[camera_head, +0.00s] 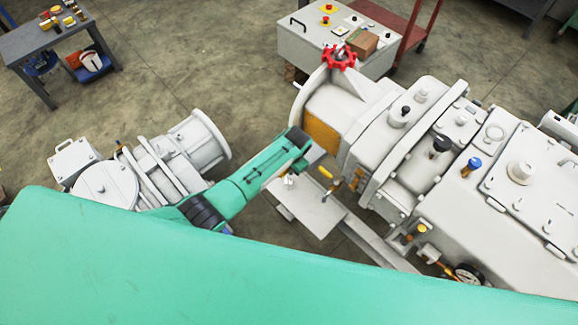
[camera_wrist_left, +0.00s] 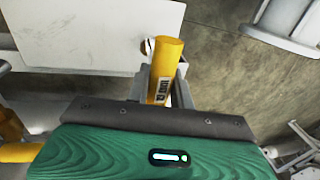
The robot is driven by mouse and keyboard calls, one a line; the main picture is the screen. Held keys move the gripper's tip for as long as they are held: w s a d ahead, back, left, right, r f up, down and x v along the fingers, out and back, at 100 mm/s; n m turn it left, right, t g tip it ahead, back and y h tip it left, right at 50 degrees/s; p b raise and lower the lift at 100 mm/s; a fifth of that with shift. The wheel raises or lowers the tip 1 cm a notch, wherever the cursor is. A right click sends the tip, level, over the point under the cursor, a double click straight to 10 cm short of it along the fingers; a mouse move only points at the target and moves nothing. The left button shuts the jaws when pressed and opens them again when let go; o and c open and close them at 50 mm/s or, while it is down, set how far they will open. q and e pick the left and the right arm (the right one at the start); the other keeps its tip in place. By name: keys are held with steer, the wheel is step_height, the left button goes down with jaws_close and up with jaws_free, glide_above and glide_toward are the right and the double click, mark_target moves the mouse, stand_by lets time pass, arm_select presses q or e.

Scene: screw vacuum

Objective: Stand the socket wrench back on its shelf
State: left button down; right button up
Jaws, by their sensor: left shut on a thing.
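The socket wrench shows its yellow handle (camera_wrist_left: 165,65), with a dark-and-white label, between the grey fingers of my left gripper (camera_wrist_left: 160,88) in the left wrist view. The gripper is shut on it. In the head view a small yellow handle (camera_head: 325,172) shows just beyond my left gripper (camera_head: 312,160), over the pale shelf plate (camera_head: 313,210). The shelf plate (camera_wrist_left: 85,30) fills the upper left of the wrist view, with the handle beside its edge in the picture. The wrench's lower end is hidden. I cannot tell whether it touches the shelf. My right gripper is not in view.
A large pale vacuum pump (camera_head: 420,150) stands right of the shelf, with another yellow part (camera_head: 356,180) on its near side. A smaller pale machine (camera_head: 150,165) stands at left. A control box (camera_head: 310,45) and a tool table (camera_head: 40,40) are behind.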

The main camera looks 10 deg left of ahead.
arm_select(q)
steer(key=shift+f, duration=0.2)
steer(key=shift+f+b, duration=0.35)
steer(key=shift+f, duration=0.05)
steer(key=shift+f, duration=0.2)
stand_by(0.7)
steer(key=shift+c, duration=1.6)
jaws_free()
steer(key=shift+r, duration=0.15)
steer(key=shift+r+p, duration=0.8)
steer(key=shift+p, duration=0.25)
